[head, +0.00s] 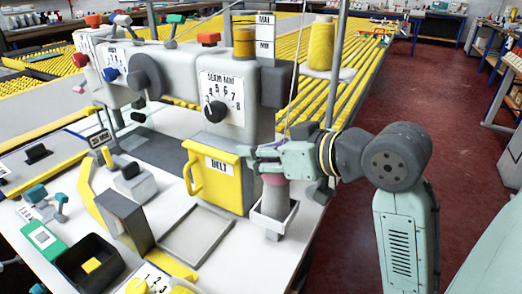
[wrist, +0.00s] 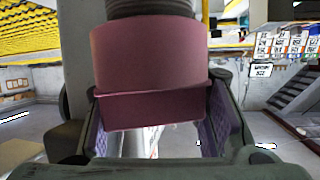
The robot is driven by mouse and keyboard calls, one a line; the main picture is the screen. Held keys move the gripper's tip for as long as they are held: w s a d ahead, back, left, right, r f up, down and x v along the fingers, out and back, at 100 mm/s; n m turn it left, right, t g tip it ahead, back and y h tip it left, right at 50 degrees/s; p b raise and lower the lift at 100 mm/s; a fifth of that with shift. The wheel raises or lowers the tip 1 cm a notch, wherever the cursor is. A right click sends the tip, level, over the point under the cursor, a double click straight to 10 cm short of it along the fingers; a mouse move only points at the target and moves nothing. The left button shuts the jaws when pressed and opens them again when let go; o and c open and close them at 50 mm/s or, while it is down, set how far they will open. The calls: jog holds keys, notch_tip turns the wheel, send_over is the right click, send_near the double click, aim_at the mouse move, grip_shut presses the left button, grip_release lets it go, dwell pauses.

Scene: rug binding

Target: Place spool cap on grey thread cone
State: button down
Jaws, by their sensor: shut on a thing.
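My gripper (head: 254,157) is at the front right corner of the sewing machine, pointing left in the head view. It is shut on the pink-mauve spool cap (head: 273,179), which shows just below the fingers. In the wrist view the cap (wrist: 150,58) fills the middle, its squared part between the two finger pads. The grey thread cone (head: 277,196) stands upright directly below the cap, in a small white-rimmed holder. Dark grey ridges (wrist: 150,8) adjoin the cap's round part at the top of the wrist view. I cannot tell whether cap and cone touch or are slightly apart.
The yellow belt cover (head: 217,178) is close left of my gripper. A thread stand with a yellow cone (head: 320,45) rises behind it. A shallow grey tray (head: 196,235) and a black open box (head: 88,264) lie on the white table. Red floor is clear at right.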

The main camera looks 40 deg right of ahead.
jog(key=c, duration=0.8)
grip_release()
jog(key=shift+f, duration=0.1)
jog(key=shift+c, duration=0.2)
jog(key=r+b+v, duration=0.1)
jog(key=v, duration=1.1)
jog(key=shift+r, duration=0.15)
